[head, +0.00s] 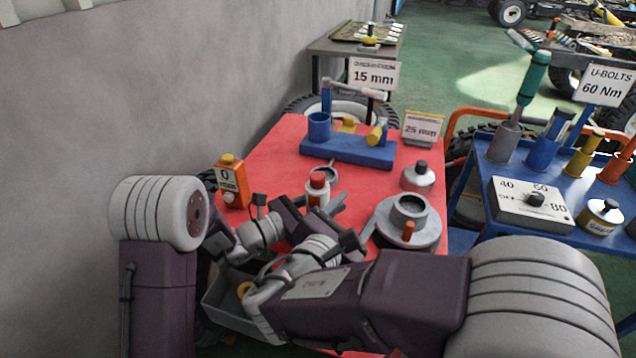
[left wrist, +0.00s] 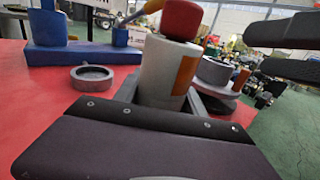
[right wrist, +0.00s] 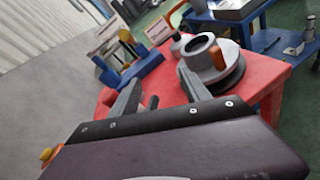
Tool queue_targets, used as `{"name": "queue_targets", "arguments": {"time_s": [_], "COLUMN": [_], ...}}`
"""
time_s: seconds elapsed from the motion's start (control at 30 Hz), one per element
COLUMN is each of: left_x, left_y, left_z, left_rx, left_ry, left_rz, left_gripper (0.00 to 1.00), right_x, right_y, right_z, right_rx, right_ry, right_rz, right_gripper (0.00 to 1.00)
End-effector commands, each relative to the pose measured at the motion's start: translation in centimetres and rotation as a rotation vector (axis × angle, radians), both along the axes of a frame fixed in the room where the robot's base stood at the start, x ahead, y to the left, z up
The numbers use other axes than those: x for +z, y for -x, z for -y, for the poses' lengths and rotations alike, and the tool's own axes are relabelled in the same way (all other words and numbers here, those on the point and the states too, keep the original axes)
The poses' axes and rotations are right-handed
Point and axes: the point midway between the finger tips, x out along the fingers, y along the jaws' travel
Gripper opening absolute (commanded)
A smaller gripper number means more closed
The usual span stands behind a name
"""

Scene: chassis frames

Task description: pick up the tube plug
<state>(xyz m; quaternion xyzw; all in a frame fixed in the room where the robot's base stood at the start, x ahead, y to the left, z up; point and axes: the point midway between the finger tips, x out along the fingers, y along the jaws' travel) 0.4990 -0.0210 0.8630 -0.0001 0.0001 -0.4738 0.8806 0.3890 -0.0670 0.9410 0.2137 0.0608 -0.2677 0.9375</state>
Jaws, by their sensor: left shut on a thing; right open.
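A white tube (head: 317,197) with an orange label stands near the middle of the red table. A red plug (head: 317,180) sits on top of it, likely the tube plug. My left gripper (left wrist: 165,95) is shut around the tube below its label, and the red plug (left wrist: 181,20) shows above in the left wrist view. My right gripper (head: 353,216) is open and empty, close to the right of the tube and left of the grey disc. The tube is not clearly visible in the right wrist view.
A grey disc with a hollow collar (head: 408,213) stands right of the grippers. A small grey ring (head: 325,173) lies behind the tube. A blue stand (head: 347,150), an orange box (head: 231,185) and a dark-capped pot (head: 418,178) stand around. A grey tray (head: 228,310) is in front.

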Motion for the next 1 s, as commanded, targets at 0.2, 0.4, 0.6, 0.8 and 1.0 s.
{"name": "queue_targets", "arguments": {"time_s": [0.2,0.4,0.6,0.8,1.0], "left_x": [0.0,0.0,0.0,0.0,0.0], "left_y": [0.0,0.0,0.0,0.0,0.0], "left_z": [0.0,0.0,0.0,0.0,0.0], "left_rx": [0.0,0.0,0.0,0.0,0.0], "left_ry": [0.0,0.001,0.001,0.001,0.001], "left_rz": [0.0,0.001,0.001,0.001,0.001], "left_gripper": [0.0,0.0,0.0,0.0,0.0], "right_x": [0.5,0.5,0.5,0.5,0.5], "right_y": [1.9,2.4,-1.1,-4.1,-5.0], "right_z": [-6.3,-7.6,-7.2,-7.1,-7.0], "right_rx": [0.423,0.501,0.489,0.494,0.494], "right_ry": [0.382,0.445,0.442,0.441,0.44], "right_rz": [0.091,0.113,0.111,0.112,0.112], "right_gripper": [0.55,0.55,0.55,0.55,0.55]}}
